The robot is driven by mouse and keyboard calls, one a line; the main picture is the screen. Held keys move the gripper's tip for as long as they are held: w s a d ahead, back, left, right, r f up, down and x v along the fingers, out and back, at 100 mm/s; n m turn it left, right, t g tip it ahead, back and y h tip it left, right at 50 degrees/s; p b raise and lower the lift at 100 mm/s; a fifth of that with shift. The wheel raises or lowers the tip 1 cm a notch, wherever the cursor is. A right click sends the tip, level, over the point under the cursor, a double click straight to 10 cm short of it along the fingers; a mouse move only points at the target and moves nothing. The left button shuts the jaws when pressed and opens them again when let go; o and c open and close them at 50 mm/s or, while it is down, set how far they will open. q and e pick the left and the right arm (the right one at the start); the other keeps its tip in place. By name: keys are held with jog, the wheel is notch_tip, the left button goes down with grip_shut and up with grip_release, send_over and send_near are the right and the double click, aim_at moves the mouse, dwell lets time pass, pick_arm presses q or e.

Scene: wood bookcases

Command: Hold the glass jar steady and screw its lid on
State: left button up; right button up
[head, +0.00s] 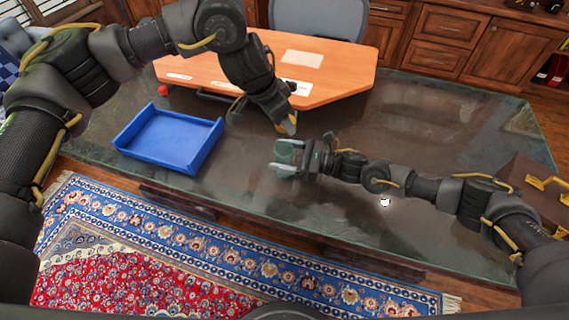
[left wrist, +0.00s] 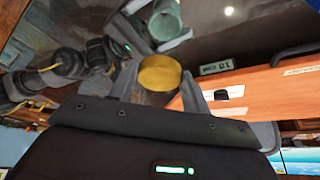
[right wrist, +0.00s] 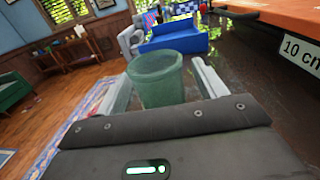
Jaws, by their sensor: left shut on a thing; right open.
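The glass jar (head: 287,157) is greenish and stands upright with an open top on the dark glass table. It also shows in the right wrist view (right wrist: 157,80) and at the top of the left wrist view (left wrist: 164,18). My right gripper (head: 284,160) is open, with its fingers on either side of the jar; whether they touch it I cannot tell. My left gripper (head: 287,124) is shut on the round gold lid (left wrist: 160,73), apart from the jar and behind it in the head view. The lid is mostly hidden in the head view.
A blue tray (head: 170,138) lies on the glass table (head: 440,120) to the left. An orange wooden board (head: 320,65) with labels stands behind the left gripper. A small red ball (head: 163,90) is at the far left, and a brown case (head: 535,185) at the right.

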jog(key=shift+c, duration=0.2)
jog(key=c, duration=1.4)
pick_arm(q)
notch_tip(320, 180, down, 5)
jog(key=shift+s+a+f, duration=0.1)
jog(key=shift+a, duration=0.05)
jog(key=shift+f, duration=0.85)
jog(key=shift+f, duration=0.6)
pick_arm(e)
grip_shut()
